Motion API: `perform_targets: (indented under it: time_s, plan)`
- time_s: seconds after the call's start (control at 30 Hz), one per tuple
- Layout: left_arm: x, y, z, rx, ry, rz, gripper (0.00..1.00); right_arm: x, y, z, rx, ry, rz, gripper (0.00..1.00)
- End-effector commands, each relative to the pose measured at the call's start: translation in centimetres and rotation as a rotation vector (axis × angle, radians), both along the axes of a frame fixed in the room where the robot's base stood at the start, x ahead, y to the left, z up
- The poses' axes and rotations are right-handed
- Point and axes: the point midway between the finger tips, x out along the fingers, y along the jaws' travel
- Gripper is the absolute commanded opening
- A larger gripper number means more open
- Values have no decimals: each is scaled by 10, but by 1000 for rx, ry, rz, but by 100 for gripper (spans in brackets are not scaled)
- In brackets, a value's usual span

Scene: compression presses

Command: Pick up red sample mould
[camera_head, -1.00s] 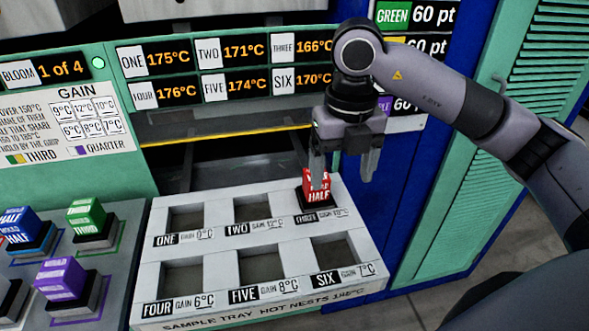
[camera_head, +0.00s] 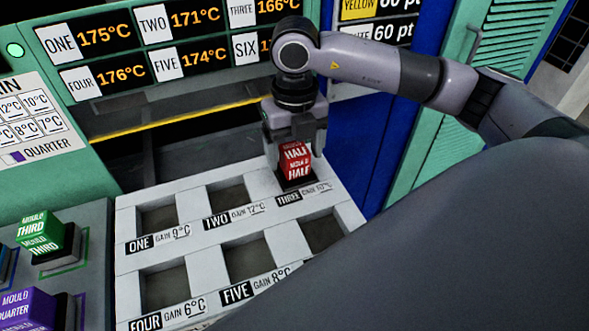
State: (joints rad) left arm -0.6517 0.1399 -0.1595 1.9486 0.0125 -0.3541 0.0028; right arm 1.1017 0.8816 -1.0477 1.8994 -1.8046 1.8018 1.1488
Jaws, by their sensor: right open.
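The red sample mould (camera_head: 297,164), labelled HALF, sits on its dark base in nest THREE of the white sample tray (camera_head: 206,208), at the back right. My right gripper (camera_head: 294,142) is above it, pointing down, with its jaws open. One finger shows on each side of the mould's upper part. I cannot tell whether either finger touches it. My left gripper is not in view.
Nests ONE, TWO, FOUR and FIVE look empty. A green mould (camera_head: 40,236) and a purple mould (camera_head: 28,308) stand on the grey surface at left. The press panel (camera_head: 160,75) rises behind the tray. My own arm covers the lower right.

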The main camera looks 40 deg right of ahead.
Motion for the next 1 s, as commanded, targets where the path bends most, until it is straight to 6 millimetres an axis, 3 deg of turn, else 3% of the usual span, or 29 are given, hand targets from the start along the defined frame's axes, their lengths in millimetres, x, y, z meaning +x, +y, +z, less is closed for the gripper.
perform_targets:
  time_s: [0.23,0.47,1.0]
  plan:
    - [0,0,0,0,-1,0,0,0,0,-2,0,0,0,75]
    - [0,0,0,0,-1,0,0,0,0,-2,0,0,0,1]
    - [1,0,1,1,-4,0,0,2,0,9,3,-9,-1,0]
